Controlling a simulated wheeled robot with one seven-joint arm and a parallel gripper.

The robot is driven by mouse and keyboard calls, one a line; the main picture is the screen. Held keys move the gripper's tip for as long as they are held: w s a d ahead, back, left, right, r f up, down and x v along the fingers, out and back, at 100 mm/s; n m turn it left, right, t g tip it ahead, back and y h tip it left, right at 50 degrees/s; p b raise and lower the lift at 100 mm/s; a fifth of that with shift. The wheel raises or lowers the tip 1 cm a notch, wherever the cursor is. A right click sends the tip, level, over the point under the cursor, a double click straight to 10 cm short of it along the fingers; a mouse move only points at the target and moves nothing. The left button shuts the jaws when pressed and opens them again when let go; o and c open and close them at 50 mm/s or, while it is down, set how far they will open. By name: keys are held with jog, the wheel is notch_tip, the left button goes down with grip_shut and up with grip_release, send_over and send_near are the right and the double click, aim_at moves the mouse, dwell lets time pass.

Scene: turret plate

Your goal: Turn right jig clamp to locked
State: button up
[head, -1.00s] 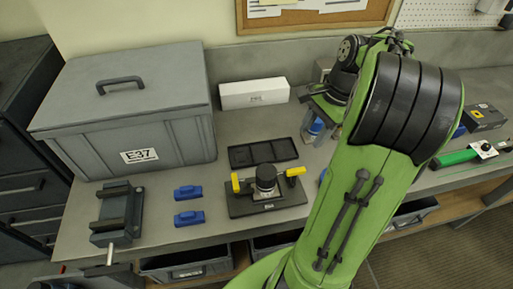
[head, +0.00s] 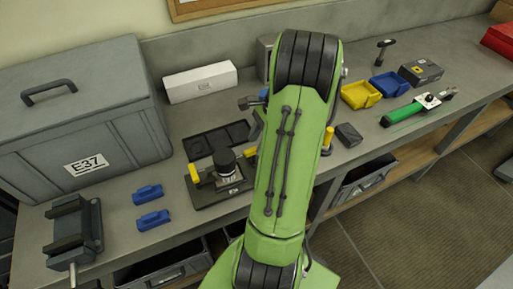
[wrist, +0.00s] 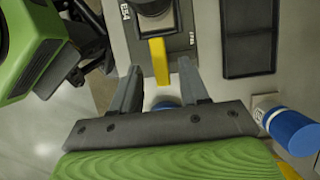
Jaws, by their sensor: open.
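The turret plate jig (head: 222,192) is a dark base with a black round turret (head: 224,160) at its middle. Its left clamp has a yellow handle (head: 194,173). Its right clamp's yellow handle (head: 250,152) shows only in part beside my green arm. In the wrist view the right clamp's yellow handle (wrist: 161,62) sticks out from the plate toward my gripper (wrist: 160,82). My gripper is open, its two fingers on either side of the line of the handle, the handle's end near the tips. I cannot tell whether they touch. The head view hides the gripper behind my arm.
A dark tray (wrist: 252,40) lies beside the jig. A blue cylinder (wrist: 290,130) stands close to the gripper's right side, and another blue thing (wrist: 166,105) shows between the fingers. Two blue blocks (head: 150,205) lie left of the jig. A large grey E37 box (head: 85,125) stands behind.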

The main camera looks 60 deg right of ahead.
jog(key=shift+x, duration=0.9)
jog(key=shift+r, duration=0.1)
jog(key=shift+c, duration=0.2)
grip_shut()
